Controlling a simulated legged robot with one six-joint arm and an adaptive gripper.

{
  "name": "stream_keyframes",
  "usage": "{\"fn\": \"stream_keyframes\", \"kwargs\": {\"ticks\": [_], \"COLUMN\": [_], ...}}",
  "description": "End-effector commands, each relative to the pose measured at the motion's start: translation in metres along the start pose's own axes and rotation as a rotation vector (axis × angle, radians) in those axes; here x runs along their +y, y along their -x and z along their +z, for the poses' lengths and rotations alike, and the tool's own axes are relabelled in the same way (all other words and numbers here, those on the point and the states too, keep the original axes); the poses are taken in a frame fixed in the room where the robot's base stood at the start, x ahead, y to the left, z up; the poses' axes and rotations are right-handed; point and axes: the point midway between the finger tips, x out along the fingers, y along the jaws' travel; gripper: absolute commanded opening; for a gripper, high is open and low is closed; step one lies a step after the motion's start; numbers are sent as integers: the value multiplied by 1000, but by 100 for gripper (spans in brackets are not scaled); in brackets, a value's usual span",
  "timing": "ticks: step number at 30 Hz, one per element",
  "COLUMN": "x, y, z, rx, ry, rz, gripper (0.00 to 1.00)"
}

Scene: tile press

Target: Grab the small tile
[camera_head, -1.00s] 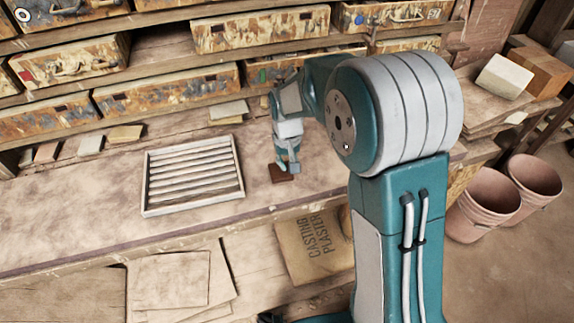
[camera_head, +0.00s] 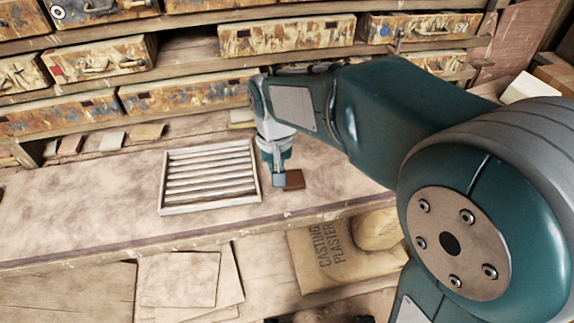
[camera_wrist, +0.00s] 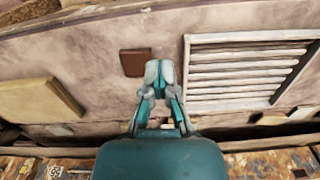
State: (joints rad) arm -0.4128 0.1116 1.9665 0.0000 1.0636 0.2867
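The small tile (camera_head: 294,179) is a dark reddish-brown flat piece lying on the bench, right of the slatted rack. In the wrist view the tile (camera_wrist: 135,63) lies just left of my fingertips. My gripper (camera_head: 279,178) points down over the bench between the rack and the tile, partly covering the tile's left side in the head view. In the wrist view the two fingers of my gripper (camera_wrist: 160,72) are together with no visible gap and nothing between them. I cannot tell how high the fingertips are above the bench.
A white slatted rack (camera_head: 163,195) lies left of my gripper. Drawers (camera_head: 190,95) line the shelf behind, with pale tiles (camera_head: 147,132) in front of them. A plaster bag (camera_head: 325,262) sits below the bench.

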Motion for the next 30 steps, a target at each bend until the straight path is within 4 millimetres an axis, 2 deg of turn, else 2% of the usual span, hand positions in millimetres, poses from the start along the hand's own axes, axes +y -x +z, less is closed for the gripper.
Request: {"fn": "stream_keyframes", "kwargs": {"ticks": [7,19,20,21,23,24,25,30], "x": [-14,-16,-16,-16,-16,-16,-16,-16], "y": [10,11,11,11,11,11,11,11], "z": [15,18,18,18,18,18,18,18], "rx": [0,0,0,0,0,0,0,0], "ry": [2,0,0,0,0,0,0,0], "rz": [0,0,0,0,0,0,0,0], "gripper": [0,2,15,33,60,78,80,80]}}
